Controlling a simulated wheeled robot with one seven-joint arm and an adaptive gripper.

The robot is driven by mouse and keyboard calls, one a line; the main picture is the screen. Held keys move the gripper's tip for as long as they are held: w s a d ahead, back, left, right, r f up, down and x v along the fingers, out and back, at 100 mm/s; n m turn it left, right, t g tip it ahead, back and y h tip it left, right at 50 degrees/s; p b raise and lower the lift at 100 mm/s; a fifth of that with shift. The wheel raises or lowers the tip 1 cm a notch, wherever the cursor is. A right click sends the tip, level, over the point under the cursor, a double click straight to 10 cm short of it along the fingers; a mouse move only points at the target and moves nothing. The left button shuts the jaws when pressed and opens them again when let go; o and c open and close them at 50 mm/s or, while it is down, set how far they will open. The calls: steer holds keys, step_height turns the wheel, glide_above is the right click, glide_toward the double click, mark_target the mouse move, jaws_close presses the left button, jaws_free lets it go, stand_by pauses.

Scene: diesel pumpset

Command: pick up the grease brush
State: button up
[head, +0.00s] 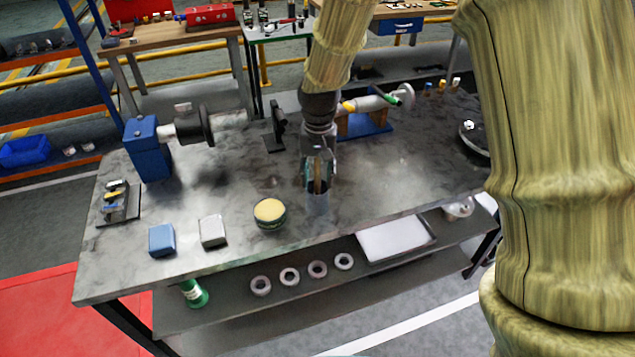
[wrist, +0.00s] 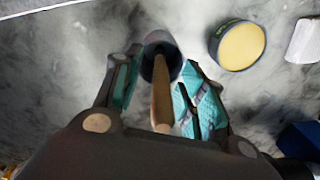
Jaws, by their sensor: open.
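The grease brush (wrist: 161,97) shows as a wooden handle rising out of a dark round cup (wrist: 152,44) in the wrist view. In the head view the cup (head: 317,203) stands on the grey bench, with the handle largely hidden by my fingers. My gripper (head: 319,172) points down over the cup. In the wrist view my gripper (wrist: 160,95) is open, with one teal-padded finger on each side of the handle. A gap shows on the left of the handle; the right finger is close to it, and I cannot tell if they touch. The bristles are hidden in the cup.
A round tin with yellow contents (head: 270,213) stands left of the cup. A white block (head: 213,231) and a blue block (head: 161,240) lie farther left. A shaft on a blue stand (head: 365,125) is behind on the right. The bench right of the cup is clear.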

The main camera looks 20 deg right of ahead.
steer(key=shift+f, duration=0.1)
jaws_close()
stand_by(0.3)
